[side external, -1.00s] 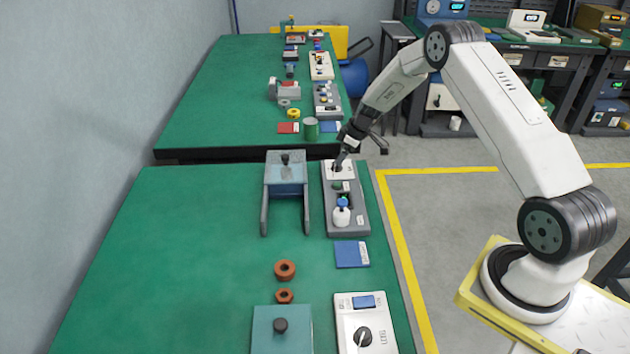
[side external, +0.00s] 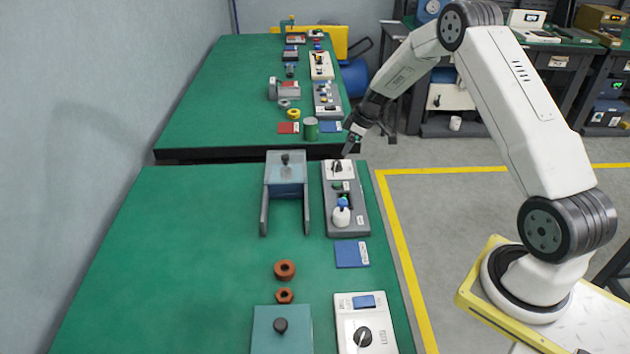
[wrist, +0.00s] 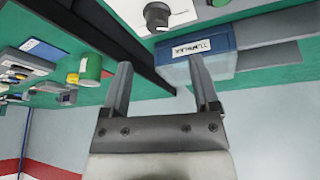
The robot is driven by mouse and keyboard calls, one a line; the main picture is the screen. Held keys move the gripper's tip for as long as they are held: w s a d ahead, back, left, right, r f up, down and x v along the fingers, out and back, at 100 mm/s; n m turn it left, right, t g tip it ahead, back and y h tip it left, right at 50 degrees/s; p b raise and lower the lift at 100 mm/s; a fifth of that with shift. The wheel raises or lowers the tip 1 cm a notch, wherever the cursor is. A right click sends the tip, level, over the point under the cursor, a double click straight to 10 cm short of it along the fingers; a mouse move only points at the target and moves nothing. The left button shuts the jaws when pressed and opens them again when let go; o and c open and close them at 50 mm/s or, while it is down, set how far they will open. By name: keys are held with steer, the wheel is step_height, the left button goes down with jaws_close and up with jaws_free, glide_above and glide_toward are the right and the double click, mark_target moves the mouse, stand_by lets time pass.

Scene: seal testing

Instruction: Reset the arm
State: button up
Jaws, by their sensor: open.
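My gripper (side external: 347,150) is open and empty, close above the far end of the grey tray (side external: 361,212) on the near green bench. Below its tips is a white panel with a black knob (side external: 337,167). A small gap seems to show between tips and knob. In the wrist view, my two spread fingers (wrist: 160,66) have nothing between them, and the black knob (wrist: 156,14) shows beyond them at the top edge. My arm reaches in from the right, bent at the elbow.
A blue-grey fixture with two rails (side external: 285,172) stands left of the tray. A white bottle (side external: 341,216) stands on the tray's near part. A blue card (side external: 352,254), orange rings and a white dial box (side external: 365,325) lie nearer. The bench's left side is clear.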

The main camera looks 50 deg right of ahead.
steer(key=s+a+r+m+g, duration=0.1)
steer(key=s+a+r, duration=0.35)
steer(key=a, duration=0.35)
steer(key=s+a+r+m, duration=0.2)
steer(key=s+a+r, duration=0.1)
steer(key=s+a, duration=0.3)
steer(key=s+a+r+m+h, duration=0.1)
steer(key=s+a+r+m, duration=0.1)
steer(key=s+a, duration=0.7)
steer(key=s, duration=0.4)
steer(key=shift+s+a+r+h, duration=0.15)
steer(key=shift+a+r+h, duration=0.05)
steer(key=shift+a+h, duration=0.1)
steer(key=shift+c, duration=0.2)
